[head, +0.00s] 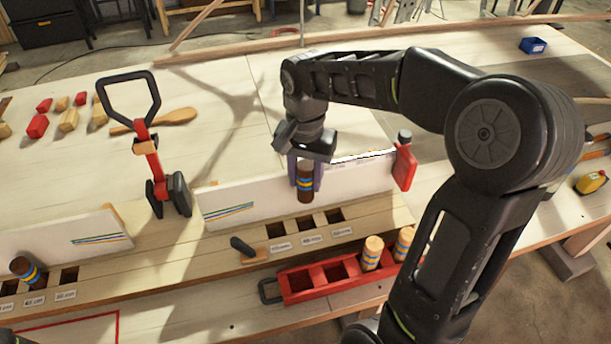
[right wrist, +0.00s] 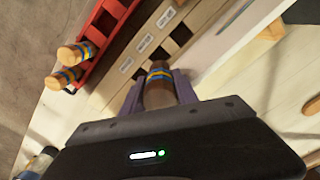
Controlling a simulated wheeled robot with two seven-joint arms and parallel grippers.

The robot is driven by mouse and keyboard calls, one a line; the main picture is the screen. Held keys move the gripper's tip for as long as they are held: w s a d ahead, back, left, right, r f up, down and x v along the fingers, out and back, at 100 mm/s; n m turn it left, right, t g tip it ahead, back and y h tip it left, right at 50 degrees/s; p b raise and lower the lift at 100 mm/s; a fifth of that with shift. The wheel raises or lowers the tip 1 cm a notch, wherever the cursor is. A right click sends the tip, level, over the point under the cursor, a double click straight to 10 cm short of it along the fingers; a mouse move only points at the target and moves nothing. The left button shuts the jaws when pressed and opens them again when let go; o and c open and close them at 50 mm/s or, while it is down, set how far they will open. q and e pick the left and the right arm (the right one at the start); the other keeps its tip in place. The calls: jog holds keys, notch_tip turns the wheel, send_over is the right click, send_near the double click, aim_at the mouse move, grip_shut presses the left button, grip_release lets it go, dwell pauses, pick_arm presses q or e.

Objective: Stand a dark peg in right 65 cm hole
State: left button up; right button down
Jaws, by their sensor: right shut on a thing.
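My right gripper (head: 305,180), with purple fingers, is shut on a dark brown peg (head: 304,188) with blue and yellow bands. The peg is upright above the wooden rail, just behind the right group of holes. In the right wrist view, the peg (right wrist: 158,88) sits between the fingers. The right group has three empty square holes, including the middle hole (head: 305,223); their labels (head: 312,240) are too small to read surely. Another dark peg (head: 27,269) stands in the left group, beside an empty hole (head: 68,276). My left gripper does not show.
A red tray (head: 312,297) in front holds two light banded pegs (head: 371,254) and has empty compartments. A white board (head: 240,203) stands behind the holes. A black-handled tool (head: 153,150) stands left. A dark knob (head: 242,247) sits on the rail.

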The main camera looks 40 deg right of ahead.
notch_tip(320, 180, down, 8)
jog(key=b, duration=0.6)
jog(key=shift+f, duration=0.25)
jog(key=shift+f+b, duration=0.65)
jog(key=shift+f, duration=0.05)
jog(key=c, duration=0.9)
grip_release()
jog(key=shift+o, duration=0.2)
jog(key=shift+r, duration=0.25)
notch_tip(320, 180, up, 9)
jog(key=p, duration=0.6)
jog(key=shift+f+p, duration=0.2)
jog(key=shift+p, duration=0.2)
